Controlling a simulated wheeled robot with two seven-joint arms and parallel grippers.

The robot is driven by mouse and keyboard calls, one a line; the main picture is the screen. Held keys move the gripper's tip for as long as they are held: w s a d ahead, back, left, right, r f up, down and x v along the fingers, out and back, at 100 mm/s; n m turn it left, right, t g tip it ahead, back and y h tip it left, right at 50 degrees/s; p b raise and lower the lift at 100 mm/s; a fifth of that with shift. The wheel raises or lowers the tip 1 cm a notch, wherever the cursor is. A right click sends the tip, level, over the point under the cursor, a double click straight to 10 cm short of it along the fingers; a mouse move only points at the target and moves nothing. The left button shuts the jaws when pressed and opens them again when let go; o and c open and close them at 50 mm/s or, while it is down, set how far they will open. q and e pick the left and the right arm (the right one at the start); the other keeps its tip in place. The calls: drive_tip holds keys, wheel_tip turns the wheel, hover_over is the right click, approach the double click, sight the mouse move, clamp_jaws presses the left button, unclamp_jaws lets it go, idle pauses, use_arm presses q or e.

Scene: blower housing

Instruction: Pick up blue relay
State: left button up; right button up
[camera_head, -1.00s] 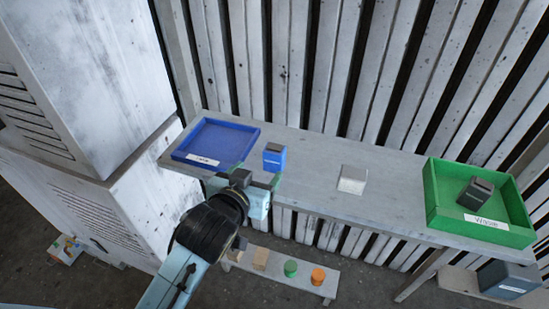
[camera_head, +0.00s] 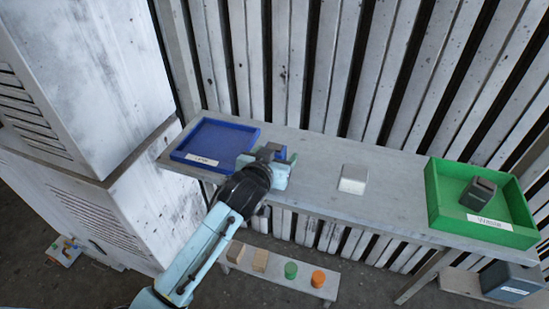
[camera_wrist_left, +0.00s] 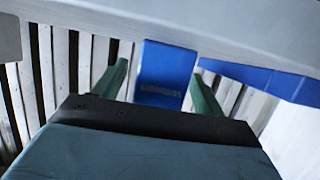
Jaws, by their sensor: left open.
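The gripper is open. My right gripper is not in view.
A blue tray (camera_head: 183,155) lies left of the gripper. A silver-white block (camera_head: 353,179) stands to the right, with bare shelf between. A green tray (camera_head: 434,205) holding a dark block (camera_head: 478,193) is at the right end. Several small blocks sit on a lower bench (camera_head: 285,284).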

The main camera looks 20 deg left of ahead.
use_arm(q)
drive_tip(key=c, duration=1.1)
